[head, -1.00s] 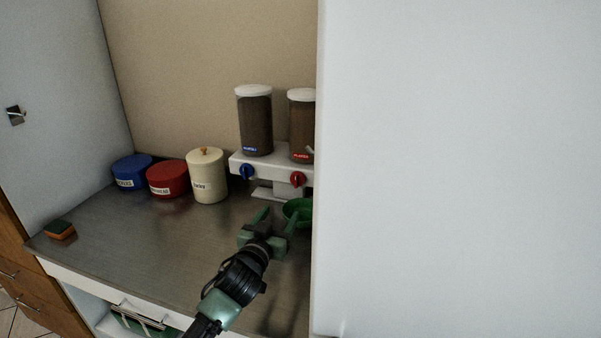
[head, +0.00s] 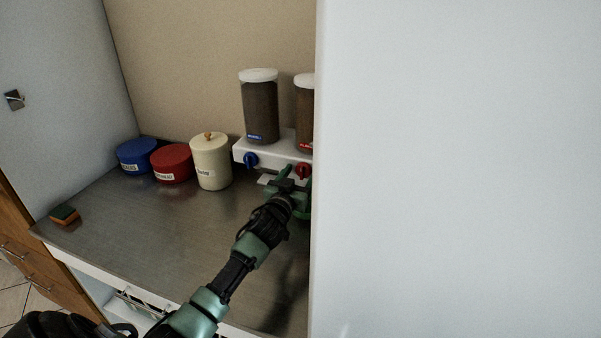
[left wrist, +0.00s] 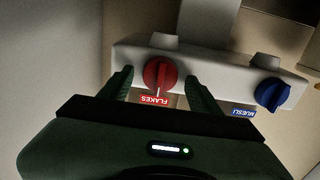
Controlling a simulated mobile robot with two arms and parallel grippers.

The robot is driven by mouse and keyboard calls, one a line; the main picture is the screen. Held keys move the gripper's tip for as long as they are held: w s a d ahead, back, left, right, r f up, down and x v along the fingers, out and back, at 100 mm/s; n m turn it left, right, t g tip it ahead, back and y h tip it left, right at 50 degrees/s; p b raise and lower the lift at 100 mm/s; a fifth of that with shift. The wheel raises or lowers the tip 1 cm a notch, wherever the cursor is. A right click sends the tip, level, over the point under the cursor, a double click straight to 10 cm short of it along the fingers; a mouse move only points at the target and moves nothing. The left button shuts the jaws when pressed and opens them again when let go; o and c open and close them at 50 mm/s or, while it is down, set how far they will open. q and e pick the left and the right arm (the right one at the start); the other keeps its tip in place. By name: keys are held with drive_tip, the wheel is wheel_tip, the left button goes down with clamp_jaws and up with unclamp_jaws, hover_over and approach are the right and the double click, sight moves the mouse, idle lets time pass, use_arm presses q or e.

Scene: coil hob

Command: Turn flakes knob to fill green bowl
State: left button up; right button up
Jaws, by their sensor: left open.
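The red flakes knob (head: 303,170) is on the front of the white dispenser base, under the right canister. In the left wrist view the red knob (left wrist: 160,74) sits beyond and between my open fingertips, above an upside-down FLAKES label. My left gripper (head: 288,181) is open and empty, close in front of the knob; it also shows in the left wrist view (left wrist: 160,88). Contact with the knob cannot be told. The green bowl (head: 306,207) is below the dispenser, mostly hidden by my gripper and the white panel. My right gripper is not in view.
A blue muesli knob (head: 251,160) is left of the red one. A cream jar (head: 210,165), red tin (head: 171,164) and blue tin (head: 137,157) stand left. A sponge (head: 64,215) lies near the counter's left edge. A large white panel (head: 450,170) blocks the right side.

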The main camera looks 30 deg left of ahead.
use_arm(q)
drive_tip(key=c, duration=1.3)
drive_tip(key=shift+c, duration=0.2)
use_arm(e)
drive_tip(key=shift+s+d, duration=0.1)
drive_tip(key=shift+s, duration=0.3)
use_arm(q)
drive_tip(key=shift+m, duration=0.3)
